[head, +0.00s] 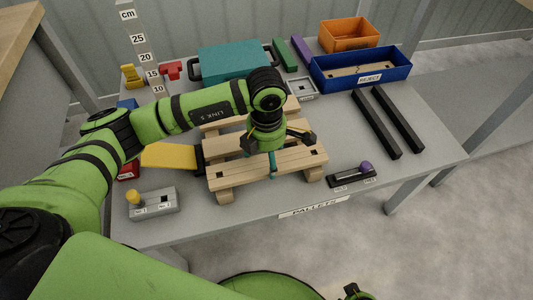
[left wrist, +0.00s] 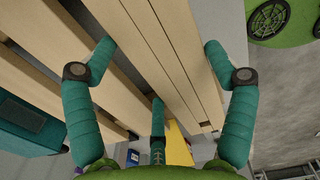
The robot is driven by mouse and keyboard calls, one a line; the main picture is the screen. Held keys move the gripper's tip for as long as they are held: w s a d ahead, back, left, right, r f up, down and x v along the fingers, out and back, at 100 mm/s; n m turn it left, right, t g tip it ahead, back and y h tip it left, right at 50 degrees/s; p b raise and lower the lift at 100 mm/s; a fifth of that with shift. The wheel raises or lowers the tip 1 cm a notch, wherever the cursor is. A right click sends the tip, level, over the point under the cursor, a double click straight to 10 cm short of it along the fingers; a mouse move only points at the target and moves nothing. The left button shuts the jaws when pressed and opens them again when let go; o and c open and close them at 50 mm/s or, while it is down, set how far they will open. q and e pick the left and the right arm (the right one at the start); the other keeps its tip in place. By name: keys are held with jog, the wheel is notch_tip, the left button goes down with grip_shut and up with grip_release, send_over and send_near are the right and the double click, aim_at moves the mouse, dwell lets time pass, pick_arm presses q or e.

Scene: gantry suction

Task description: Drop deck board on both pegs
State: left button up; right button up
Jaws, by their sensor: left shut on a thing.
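A pale wooden pallet (head: 238,150) of slats on blocks stands mid-table in the head view. Its front deck board (head: 290,164) has a dark square mark near each end; I cannot tell whether these are holes or pegs. My left gripper (head: 272,158) is over the middle of this board, pointing down, with a teal finger across its front edge. In the left wrist view, teal fingers lie on both sides of the pale boards (left wrist: 150,50), shut on the deck board. The pegs cannot be made out, nor whether the board lies flat.
A grey box with a yellow knob (head: 153,203) stands front left, and a small black tray with a purple knob (head: 366,168) front right. Two black bars (head: 388,122), a blue REJECT bin (head: 360,70), an orange bin (head: 348,34) and a teal case (head: 233,60) lie behind.

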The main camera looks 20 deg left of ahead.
aim_at(266, 159)
pick_arm(q)
jog(key=shift+f+b, duration=0.7)
jog(key=shift+f, duration=0.15)
jog(key=o, duration=1.1)
jog(key=shift+r, duration=0.1)
notch_tip(266, 159, up, 12)
jog(key=shift+f, duration=0.1)
